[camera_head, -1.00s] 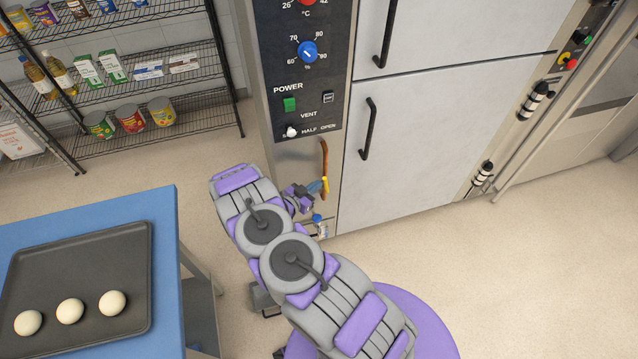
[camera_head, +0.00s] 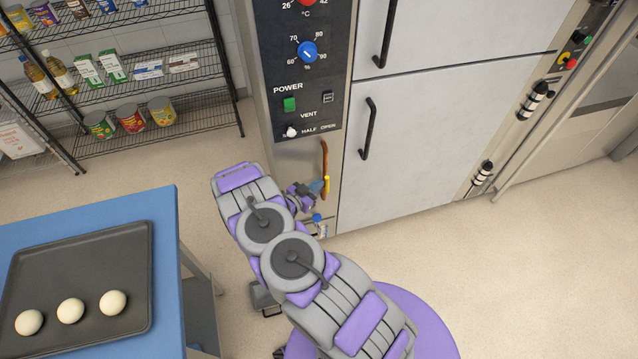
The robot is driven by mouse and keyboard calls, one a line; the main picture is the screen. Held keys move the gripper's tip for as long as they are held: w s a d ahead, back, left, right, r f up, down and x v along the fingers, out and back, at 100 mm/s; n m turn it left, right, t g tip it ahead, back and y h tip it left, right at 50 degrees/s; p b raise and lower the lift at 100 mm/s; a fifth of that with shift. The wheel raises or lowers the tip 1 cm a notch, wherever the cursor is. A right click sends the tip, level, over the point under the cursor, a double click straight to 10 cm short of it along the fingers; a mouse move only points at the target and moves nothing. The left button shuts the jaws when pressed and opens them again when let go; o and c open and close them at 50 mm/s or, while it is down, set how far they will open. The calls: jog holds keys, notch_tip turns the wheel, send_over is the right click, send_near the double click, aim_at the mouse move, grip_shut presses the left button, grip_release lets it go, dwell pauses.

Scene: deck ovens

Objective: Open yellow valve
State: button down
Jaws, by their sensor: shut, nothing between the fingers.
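The yellow valve handle (camera_head: 326,186) shows as a small upright yellow lever on a brown pipe (camera_head: 324,158), low on the steel panel below the oven controls. My gripper (camera_head: 317,190) is shut and empty, at the left of the yellow handle and very close to it. I cannot tell whether they touch. My own wrist hides part of the area around the valve. A small part with a blue cap (camera_head: 317,217) sits just below.
The control panel (camera_head: 302,75) and grey doors (camera_head: 430,130) stand behind. A blue table (camera_head: 165,260) with a dark tray (camera_head: 130,300) of dough balls is at the left. A wire shelf (camera_head: 190,95) stands behind it. Floor at the right is clear.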

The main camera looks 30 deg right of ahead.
jog(key=shift+w+a+f+b, duration=0.15)
jog(key=shift+a+f+b, duration=0.05)
jog(key=shift+a+b, duration=0.3)
jog(key=shift+w+a+f+b, duration=0.15)
jog(key=shift+a+f+b, duration=0.05)
jog(key=shift+a+b, duration=0.3)
jog(key=shift+w+a+f+b, duration=0.15)
jog(key=shift+a+f+b, duration=0.05)
jog(key=shift+a+b, duration=0.3)
jog(key=shift+w+a+f+b, duration=0.25)
jog(key=shift+a+b, duration=0.35)
jog(key=shift+a, duration=0.15)
jog(key=shift+w+a+f+b, duration=0.25)
jog(key=shift+a+f+b, duration=0.05)
jog(key=shift+a+b, duration=0.4)
jog(key=shift+w+a+f+b, duration=0.25)
jog(key=shift+a+b, duration=0.3)
jog(key=shift+a, duration=0.25)
